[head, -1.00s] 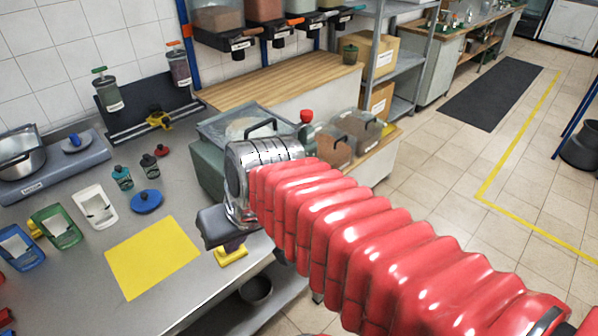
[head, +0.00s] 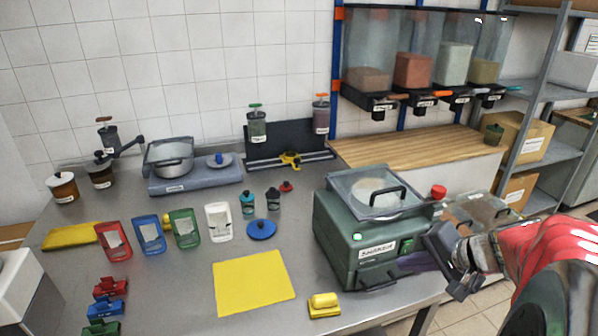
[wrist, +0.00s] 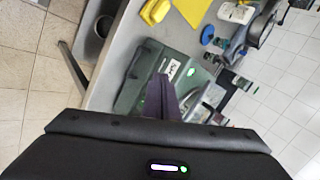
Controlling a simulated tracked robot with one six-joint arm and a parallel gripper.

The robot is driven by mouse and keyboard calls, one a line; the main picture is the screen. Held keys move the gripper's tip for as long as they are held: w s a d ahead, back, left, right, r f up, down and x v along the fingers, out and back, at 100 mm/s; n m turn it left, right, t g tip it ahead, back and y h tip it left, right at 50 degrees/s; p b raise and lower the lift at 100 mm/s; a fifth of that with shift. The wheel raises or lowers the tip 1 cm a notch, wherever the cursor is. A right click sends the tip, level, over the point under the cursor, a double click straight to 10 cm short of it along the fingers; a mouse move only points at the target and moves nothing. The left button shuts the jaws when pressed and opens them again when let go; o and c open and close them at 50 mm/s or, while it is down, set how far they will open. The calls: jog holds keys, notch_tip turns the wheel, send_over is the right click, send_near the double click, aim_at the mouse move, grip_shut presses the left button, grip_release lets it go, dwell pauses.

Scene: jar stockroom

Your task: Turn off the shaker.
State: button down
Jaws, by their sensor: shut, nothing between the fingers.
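The shaker is a green box-shaped machine (head: 340,248) at the right front of the steel bench, with a clear lid and handle on top. Its front carries a white label (head: 377,249), a small lit lamp (head: 357,237) and a lit green switch (head: 407,245) near the right corner. In the wrist view the shaker (wrist: 150,62) lies ahead of the fingers. My gripper (head: 408,264) is shut and empty, its purple fingers close to the front right of the shaker, below the switch. I cannot tell whether they touch. The fingers (wrist: 160,82) partly cover the shaker front in the wrist view.
A red-topped object (head: 438,192) stands behind the shaker's right side. A yellow block (head: 323,303) and yellow mat (head: 253,282) lie at left front. Clear bins (head: 480,207) stand right of the shaker.

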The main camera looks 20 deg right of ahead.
jog(key=s+d+m+t+h, duration=0.2)
jog(key=s+d+m, duration=0.1)
jog(key=d, duration=0.7)
jog(key=shift+s+d+f+m, duration=0.2)
jog(key=shift+f+m, duration=0.25)
jog(key=shift+m, duration=0.45)
jog(key=shift+w, duration=0.1)
send_near(408, 246)
jog(key=f+x, duration=0.1)
jog(key=x, duration=0.4)
jog(key=shift+w+r, duration=0.2)
jog(key=shift+r, duration=0.15)
